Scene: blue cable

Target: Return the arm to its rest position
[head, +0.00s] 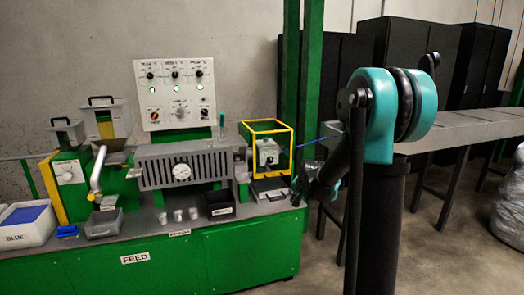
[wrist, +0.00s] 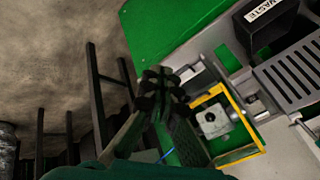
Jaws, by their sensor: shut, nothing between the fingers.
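My teal and black arm (head: 380,115) stands at the right of the head view, on a black column. Its forearm reaches down and left, and my gripper (head: 298,188) is beside the right end of the green machine, just right of the yellow guard frame (head: 291,150). In the wrist view my gripper (wrist: 160,82) has its dark fingers together, with nothing seen between them. A short blue piece also shows in the wrist view (wrist: 166,154), partly hidden by my gripper.
The green machine (head: 150,268) fills the left, with a black waste box (head: 220,204) and several small cups on its ledge. A white bin marked blue (head: 25,226) stands far left. A grey trough (head: 450,128) on legs runs behind my arm.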

